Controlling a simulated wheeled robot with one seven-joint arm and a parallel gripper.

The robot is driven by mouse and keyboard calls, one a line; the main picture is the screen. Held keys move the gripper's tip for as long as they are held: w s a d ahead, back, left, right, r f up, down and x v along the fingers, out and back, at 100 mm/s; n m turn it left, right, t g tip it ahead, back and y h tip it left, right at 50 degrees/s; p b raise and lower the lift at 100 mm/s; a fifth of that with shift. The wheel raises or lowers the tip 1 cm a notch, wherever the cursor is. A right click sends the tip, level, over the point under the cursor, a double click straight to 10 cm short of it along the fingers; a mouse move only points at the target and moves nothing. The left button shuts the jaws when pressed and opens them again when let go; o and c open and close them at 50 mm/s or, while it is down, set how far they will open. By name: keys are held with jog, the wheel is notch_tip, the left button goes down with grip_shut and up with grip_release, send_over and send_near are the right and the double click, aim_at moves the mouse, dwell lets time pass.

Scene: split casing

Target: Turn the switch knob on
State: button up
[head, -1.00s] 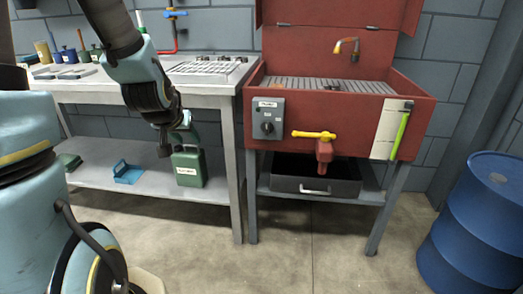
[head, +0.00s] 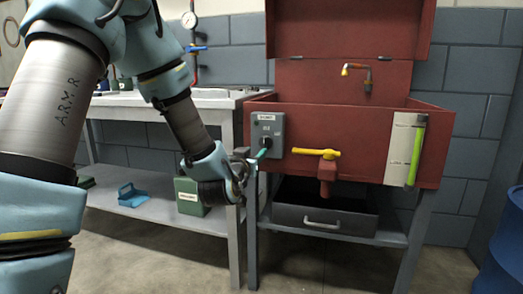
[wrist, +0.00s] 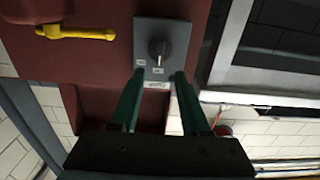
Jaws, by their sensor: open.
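The switch knob (wrist: 157,48) is a dark round knob with a pointer on a grey switch box (wrist: 175,33). In the head view the grey box (head: 278,126) is fixed to the left end of the red cabinet's front. My gripper (head: 259,156) is close in front of the box and partly covers the knob there. In the wrist view my gripper (wrist: 158,77) is open, with one green finger on each side below the knob. The knob stands beyond the fingertips; I cannot tell whether they touch the box.
A yellow valve handle (head: 317,153) sticks out right of the box, and it also shows in the wrist view (wrist: 75,33). A dark drawer (head: 325,210) sits below. A blue barrel (head: 508,240) is at right.

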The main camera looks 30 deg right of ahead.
aim_at(264, 143)
jog(key=x, duration=0.8)
jog(key=shift+w+d, duration=0.25)
jog(key=shift+c, duration=0.3)
grip_shut()
